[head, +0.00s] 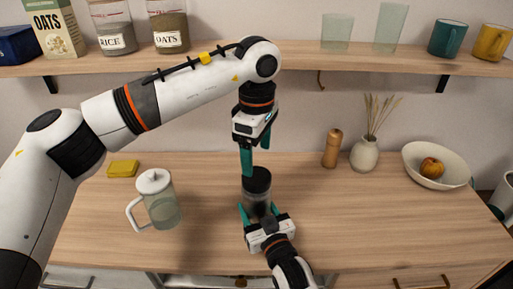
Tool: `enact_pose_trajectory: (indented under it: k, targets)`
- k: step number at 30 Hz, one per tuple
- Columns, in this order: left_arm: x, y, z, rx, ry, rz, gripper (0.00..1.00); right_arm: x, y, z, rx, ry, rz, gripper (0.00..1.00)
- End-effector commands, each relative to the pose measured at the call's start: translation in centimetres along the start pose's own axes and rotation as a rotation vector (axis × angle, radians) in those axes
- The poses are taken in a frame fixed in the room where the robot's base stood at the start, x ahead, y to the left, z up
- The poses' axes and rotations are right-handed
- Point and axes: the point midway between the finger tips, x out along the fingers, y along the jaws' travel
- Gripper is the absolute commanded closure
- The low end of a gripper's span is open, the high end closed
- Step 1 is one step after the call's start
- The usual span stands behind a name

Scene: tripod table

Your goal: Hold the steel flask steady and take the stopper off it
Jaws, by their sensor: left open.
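The steel flask (256,204) stands upright on the wooden table, its grey body partly hidden by my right gripper. Its dark round stopper (258,181) sits on top. My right gripper (259,210) comes from the front, with one teal finger on each side of the flask body; it looks shut on it. My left gripper (256,160) points down just above the stopper, open and empty. One of its fingertips appears near the stopper's back left edge; contact cannot be told.
A glass pitcher (163,208) stands to the left, with a yellow sponge (122,169) behind it. A wooden mill (332,148), a vase (365,154) and a bowl (452,174) with fruit stand at the back right. A shelf (290,62) with jars and mugs runs above.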

Motion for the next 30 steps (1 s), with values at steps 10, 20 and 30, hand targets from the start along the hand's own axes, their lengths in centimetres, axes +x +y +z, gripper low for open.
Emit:
enact_pose_trajectory:
  k: [10,20,30]
  targets:
    - [-0.1,0.0,0.0,0.365,0.000,0.001,0.22,-0.1,0.0,-0.3,0.000,0.007,0.000,1.00]
    - [4.3,0.1,0.0,0.377,0.001,0.004,0.22,-0.1,0.0,-0.3,0.000,0.007,0.000,1.00]
    - [7.6,0.0,0.0,0.376,0.000,0.000,0.22,-0.1,0.0,-0.3,0.000,0.007,0.000,1.00]
